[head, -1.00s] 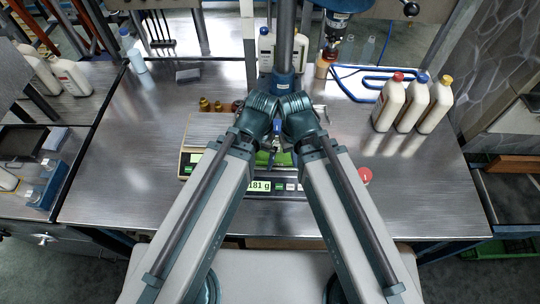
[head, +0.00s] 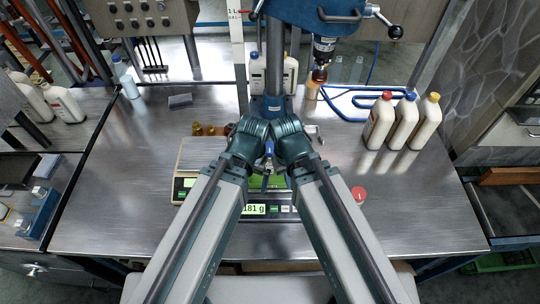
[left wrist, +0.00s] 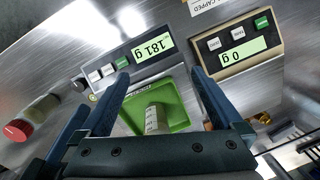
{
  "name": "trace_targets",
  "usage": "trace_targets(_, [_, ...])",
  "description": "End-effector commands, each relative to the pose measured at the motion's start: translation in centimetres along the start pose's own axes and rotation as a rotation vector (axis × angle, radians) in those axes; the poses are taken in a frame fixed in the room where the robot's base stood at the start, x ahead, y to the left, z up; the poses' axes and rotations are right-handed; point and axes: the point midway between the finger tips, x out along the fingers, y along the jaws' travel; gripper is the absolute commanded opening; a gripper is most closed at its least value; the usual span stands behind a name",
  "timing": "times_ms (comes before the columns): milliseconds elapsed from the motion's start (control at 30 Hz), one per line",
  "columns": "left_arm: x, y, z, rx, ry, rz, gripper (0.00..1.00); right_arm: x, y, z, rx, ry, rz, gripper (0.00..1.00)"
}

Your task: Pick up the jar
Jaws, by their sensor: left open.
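The jar (left wrist: 152,120) is a pale, see-through cup with markings, standing on the green pan (left wrist: 172,100) of a scale (left wrist: 110,72) in the left wrist view. This scale's display reads 181 g. My left gripper (left wrist: 158,73) is open, with one finger on each side of the jar in that view; I see no contact. In the head view, my left gripper (head: 264,172) is small and partly hidden above the green pan (head: 275,181). The jar cannot be made out there. My right gripper is hidden behind its wrist.
A second scale (left wrist: 225,45) reads 0 g. Three capped bottles (head: 404,125) stand at the right. A post (head: 274,60) stands behind my wrists. Small amber bottles (head: 205,130) stand behind the scales.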

Motion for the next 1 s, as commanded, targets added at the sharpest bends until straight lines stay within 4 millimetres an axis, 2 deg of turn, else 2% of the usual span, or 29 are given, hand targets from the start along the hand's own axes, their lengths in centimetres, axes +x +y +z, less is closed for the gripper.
trace_targets(433, [-0.1,0.0,0.0,-0.002,0.0,0.0,1.0,-0.1,0.0,0.0,0.0,0.0,0.0,0.0])
trace_targets(567, [-1.3,-0.7,-0.8,-0.082,0.007,0.009,1.0,-1.3,0.1,0.1,0.001,0.0,0.0,0.0])
trace_targets(667, [-2.7,-1.2,-2.3,-0.244,0.013,0.023,1.0,-2.7,0.3,0.2,0.003,0.0,-0.001,0.0])
trace_targets(967, [-8.8,-4.0,-8.5,-1.044,0.018,0.098,1.0,-8.7,0.8,0.5,0.009,0.0,-0.002,0.0])
trace_targets(1000, [-8.6,-3.6,-9.2,-1.138,0.013,0.105,1.0,-8.4,0.8,0.5,0.01,0.0,-0.002,0.0])
